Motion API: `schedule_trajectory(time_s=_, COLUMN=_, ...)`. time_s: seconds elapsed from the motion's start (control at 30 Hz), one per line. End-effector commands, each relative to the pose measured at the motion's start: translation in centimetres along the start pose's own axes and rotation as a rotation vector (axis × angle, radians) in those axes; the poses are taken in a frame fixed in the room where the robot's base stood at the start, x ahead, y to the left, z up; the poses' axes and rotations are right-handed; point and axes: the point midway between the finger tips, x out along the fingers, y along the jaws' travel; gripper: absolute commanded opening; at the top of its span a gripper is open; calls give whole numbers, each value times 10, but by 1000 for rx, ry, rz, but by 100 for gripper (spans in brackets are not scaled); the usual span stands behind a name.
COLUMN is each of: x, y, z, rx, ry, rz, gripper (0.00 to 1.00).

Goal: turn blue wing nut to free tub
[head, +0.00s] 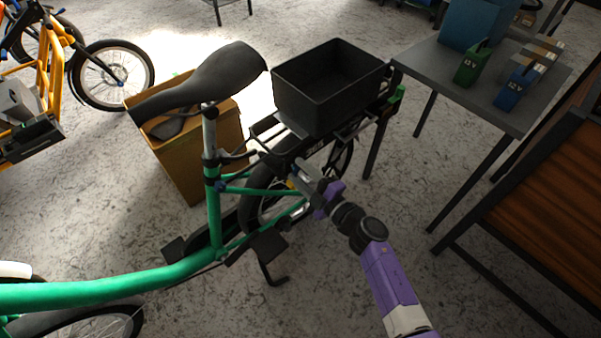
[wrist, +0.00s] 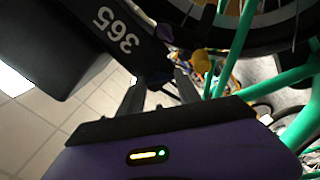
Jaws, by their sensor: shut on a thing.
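The black tub (head: 300,102) sits on the rear rack of the green bike, behind the saddle, in the head view. It shows as a dark shape at upper left in the wrist view (wrist: 45,50). My gripper (head: 299,167) reaches in from the lower right, below the tub and beside the rear wheel. In the wrist view its two fingers (wrist: 160,84) close on a small dark-blue piece (wrist: 156,79), which looks like the blue wing nut, beneath the black part marked 365. The nut is mostly hidden between the fingers, and its turn angle cannot be read.
The green bike frame (head: 214,215) and saddle (head: 205,82) stand left of my arm. A cardboard box (head: 185,160) stands behind the saddle. A grey table (head: 445,80) with green and blue items stands at right, near a wooden-topped bench (head: 550,190). Floor right of my arm is clear.

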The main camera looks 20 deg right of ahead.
Motion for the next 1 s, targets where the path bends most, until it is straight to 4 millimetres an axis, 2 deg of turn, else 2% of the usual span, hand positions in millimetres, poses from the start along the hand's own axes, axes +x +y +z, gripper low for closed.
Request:
schedule_trajectory(time_s=0.5, x=0, y=-3, z=1, rx=-408, ry=0, rz=0, gripper=0)
schedule_trajectory(time_s=1.0, x=0, y=-3, z=1, rx=-534, ry=-1, rz=-2, gripper=0)
